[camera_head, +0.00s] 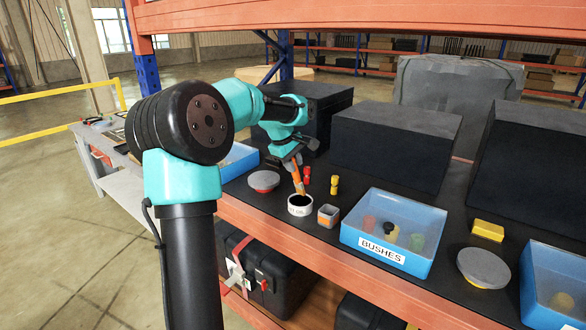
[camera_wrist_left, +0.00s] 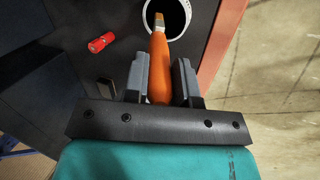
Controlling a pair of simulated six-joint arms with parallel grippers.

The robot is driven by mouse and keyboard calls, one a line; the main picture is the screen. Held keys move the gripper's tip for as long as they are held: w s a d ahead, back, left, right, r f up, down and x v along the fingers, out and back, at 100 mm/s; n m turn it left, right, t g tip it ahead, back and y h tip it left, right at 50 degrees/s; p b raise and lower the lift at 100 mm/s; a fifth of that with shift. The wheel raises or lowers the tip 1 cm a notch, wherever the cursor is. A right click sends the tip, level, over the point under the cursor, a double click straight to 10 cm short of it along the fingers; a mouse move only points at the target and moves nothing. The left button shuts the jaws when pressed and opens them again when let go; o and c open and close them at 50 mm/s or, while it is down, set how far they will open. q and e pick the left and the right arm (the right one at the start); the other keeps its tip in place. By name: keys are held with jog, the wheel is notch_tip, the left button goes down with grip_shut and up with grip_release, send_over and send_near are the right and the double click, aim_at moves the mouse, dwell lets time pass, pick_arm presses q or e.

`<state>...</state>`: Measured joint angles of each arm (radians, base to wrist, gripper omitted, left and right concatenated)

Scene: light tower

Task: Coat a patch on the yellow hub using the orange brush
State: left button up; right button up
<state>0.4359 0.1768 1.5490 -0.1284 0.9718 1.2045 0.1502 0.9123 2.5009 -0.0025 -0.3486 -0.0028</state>
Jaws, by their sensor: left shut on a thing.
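My left gripper (camera_head: 293,158) is shut on the orange brush (camera_head: 298,183), which points down at a slant. The brush tip is at the mouth of a small white pot (camera_head: 300,206) with a dark inside. In the left wrist view the brush (camera_wrist_left: 158,68) lies between the gripper's fingers (camera_wrist_left: 160,82), its tip over the pot's dark opening (camera_wrist_left: 176,18). I cannot tell whether the tip touches the contents. A grey-topped round piece with a yellow edge (camera_head: 483,267) at the right may be the yellow hub. My right gripper is not in view.
Near the pot are a small square container (camera_head: 328,215), a red piece (camera_head: 307,176) and a yellow piece (camera_head: 335,186). A blue BUSHES bin (camera_head: 393,258), a yellow block (camera_head: 488,230) and another blue bin (camera_head: 540,318) stand rightward. Dark boxes (camera_head: 395,142) line the back.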

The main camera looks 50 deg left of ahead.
pick_arm(q)
jog(key=shift+r, duration=2.15)
